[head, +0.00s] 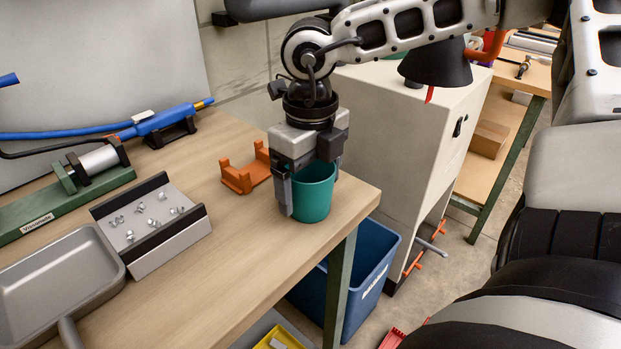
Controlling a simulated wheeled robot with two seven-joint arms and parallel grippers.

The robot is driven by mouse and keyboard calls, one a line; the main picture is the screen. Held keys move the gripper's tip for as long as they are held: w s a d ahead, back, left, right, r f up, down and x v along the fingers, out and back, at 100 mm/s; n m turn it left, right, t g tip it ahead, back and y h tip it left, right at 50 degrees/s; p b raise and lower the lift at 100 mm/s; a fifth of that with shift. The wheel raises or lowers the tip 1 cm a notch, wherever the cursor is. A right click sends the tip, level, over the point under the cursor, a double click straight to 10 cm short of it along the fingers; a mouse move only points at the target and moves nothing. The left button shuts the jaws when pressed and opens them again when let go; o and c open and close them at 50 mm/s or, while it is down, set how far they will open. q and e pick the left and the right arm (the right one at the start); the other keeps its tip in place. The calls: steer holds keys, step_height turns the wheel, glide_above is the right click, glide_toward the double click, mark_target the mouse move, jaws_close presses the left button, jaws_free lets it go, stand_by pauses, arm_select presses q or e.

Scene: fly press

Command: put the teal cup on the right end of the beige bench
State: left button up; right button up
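The teal cup (314,200) is upright at the right end of the beige bench (235,290), near its front right corner. Its base looks to be at the bench top; I cannot tell whether a small gap lies under it. My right gripper (312,190) points down over the cup, one finger along its left side and the other at its right rear. The fingers look shut on the cup with no clear gap. The gripper body hides part of the rim. My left gripper is not in view.
An orange bracket (243,172) is just left of the cup. Further left are a sloped tray of small metal pieces (152,226), a grey pan (58,275) and a blue tool (165,118). A blue bin (372,275) and white cabinet (400,125) stand beyond the bench's right edge.

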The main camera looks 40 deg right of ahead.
step_height(320, 180, up, 12)
steer(key=p, duration=0.1)
steer(key=shift+r, duration=0.2)
steer(key=shift+f, duration=0.1)
stand_by(0.7)
